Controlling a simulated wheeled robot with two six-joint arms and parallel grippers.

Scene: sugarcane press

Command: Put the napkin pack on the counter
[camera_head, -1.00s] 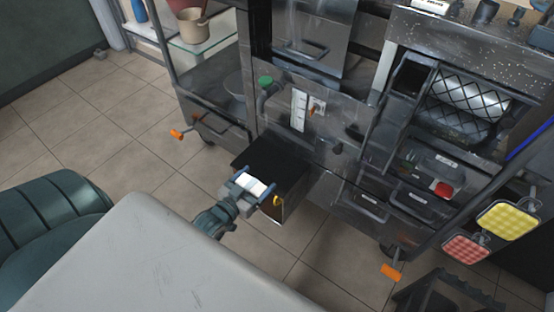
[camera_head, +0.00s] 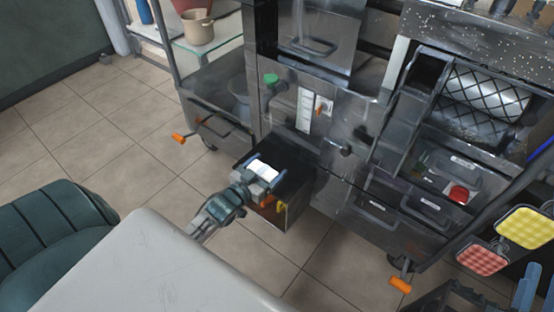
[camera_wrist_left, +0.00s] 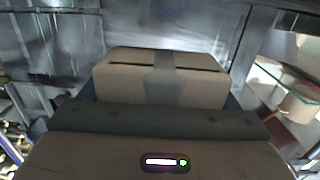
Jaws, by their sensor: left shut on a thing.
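The napkin pack (camera_head: 263,170) shows as a small white block between the fingers of my left gripper (camera_head: 266,175). In the left wrist view the pack (camera_wrist_left: 195,88) is a pale box with a dark slit and a grey band, between the finger pads. The pack's underside is hidden. Bluish-grey parts at the bottom right edge may be my right gripper (camera_head: 526,290); its jaws are unclear. I cannot tell which surface is the counter.
A pale, scratched surface (camera_head: 150,265) fills the near left, with a teal padded seat (camera_head: 60,225) beside it. The metal cart (camera_head: 350,190) has orange handles, a roller press (camera_head: 485,100) and a green knob (camera_head: 271,79). Tiled floor (camera_head: 110,145) is free to the left.

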